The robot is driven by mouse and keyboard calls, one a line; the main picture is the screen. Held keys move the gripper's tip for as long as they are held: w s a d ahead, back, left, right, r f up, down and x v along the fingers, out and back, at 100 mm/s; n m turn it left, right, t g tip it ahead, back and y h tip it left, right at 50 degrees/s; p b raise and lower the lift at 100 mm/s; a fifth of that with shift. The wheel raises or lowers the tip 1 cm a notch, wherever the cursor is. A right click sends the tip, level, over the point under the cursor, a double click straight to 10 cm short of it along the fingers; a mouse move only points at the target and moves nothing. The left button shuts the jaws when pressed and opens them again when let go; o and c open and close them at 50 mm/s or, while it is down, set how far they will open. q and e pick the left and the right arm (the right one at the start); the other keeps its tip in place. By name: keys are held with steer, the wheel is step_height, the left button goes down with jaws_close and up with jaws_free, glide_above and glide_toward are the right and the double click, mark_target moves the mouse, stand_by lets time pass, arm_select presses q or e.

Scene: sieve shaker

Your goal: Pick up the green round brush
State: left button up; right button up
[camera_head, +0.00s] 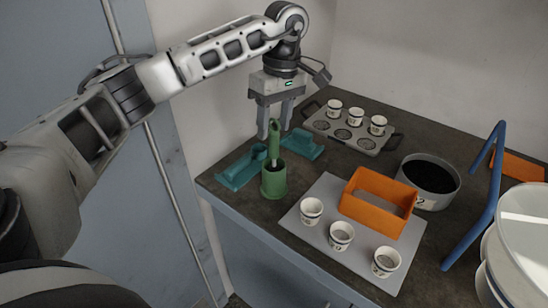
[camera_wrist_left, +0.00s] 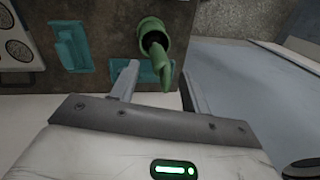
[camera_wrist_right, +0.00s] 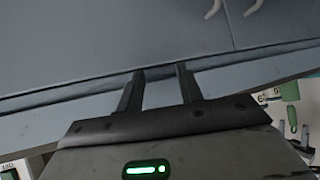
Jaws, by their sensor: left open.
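The green round brush (camera_head: 274,137) stands upright in a green cup-shaped holder (camera_head: 273,185) near the table's left edge; its lower part is hidden in the holder. My left gripper (camera_head: 274,122) is open and points down over the brush, with its fingertips to either side of the upper handle. In the left wrist view the brush handle (camera_wrist_left: 165,74) shows between the spread fingers, with the holder (camera_wrist_left: 152,32) beyond. I cannot tell whether a finger touches the handle. My right gripper (camera_wrist_right: 160,72) is open and empty in the right wrist view, away from the brush.
Teal blocks (camera_head: 243,168) lie close beside the holder. A grey mat (camera_head: 318,252) carries white cups and an orange frame (camera_head: 381,202). A tray with cups (camera_head: 350,134) stands behind; a dark-filled pan (camera_head: 428,182) and blue bar (camera_head: 482,215) are to the right.

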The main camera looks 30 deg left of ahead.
arm_select(q)
steer(key=shift+s+f, duration=0.15)
steer(key=shift+f, duration=0.55)
jaws_close()
